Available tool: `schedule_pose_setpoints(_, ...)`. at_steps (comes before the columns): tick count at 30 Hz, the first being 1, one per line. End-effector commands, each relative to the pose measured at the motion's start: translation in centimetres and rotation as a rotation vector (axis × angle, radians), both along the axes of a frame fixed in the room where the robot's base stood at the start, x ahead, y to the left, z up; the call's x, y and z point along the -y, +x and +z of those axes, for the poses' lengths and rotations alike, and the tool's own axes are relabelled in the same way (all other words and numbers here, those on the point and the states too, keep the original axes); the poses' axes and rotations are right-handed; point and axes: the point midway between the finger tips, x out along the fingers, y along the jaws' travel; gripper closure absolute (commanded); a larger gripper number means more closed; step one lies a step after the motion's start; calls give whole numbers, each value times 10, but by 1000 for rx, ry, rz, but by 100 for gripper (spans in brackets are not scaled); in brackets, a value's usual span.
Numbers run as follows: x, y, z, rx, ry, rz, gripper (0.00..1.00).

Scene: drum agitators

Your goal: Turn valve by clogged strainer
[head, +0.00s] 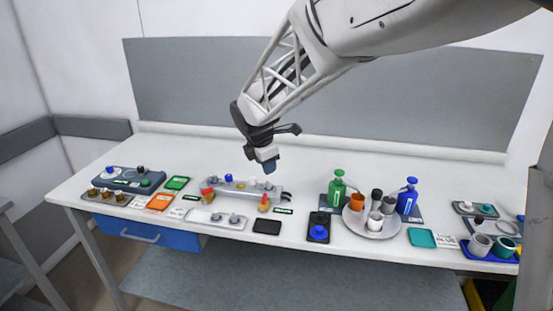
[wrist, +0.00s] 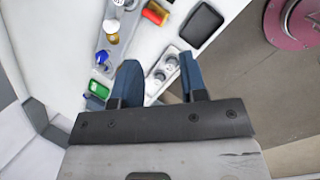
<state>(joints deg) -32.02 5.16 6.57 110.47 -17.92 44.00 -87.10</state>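A grey manifold block (head: 238,188) lies mid-table, with a blue knob (head: 228,178) and a pale knob (head: 268,185) on top. A red and yellow fitting (head: 208,196) stands at its left front, and an orange-yellow fitting (head: 264,203) at its right front. I cannot tell which is a clogged strainer. My gripper (head: 269,167) hangs above the manifold's right part. In the wrist view its blue fingers (wrist: 160,80) are apart and empty.
A white tray with two grey knobs (head: 217,218) and a black tray (head: 267,227) lie in front of the manifold. A darker panel with knobs (head: 128,180) stands left. Right are pump bottles (head: 338,188) and a round tray with cups (head: 370,231). The table behind is clear.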

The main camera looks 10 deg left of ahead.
Motion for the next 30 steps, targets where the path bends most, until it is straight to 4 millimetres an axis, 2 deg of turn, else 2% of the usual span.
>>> schedule_pose_setpoints(7, 8, -3, 3, -1, 11, -32, 61)
schedule_pose_setpoints(20, 6, -2, 2, -2, 8, -31, 61)
schedule_pose_setpoints(26, -14, 4, -4, -9, -11, -10, 61)
schedule_pose_setpoints(30, -42, 13, -13, -18, -40, 20, 61)
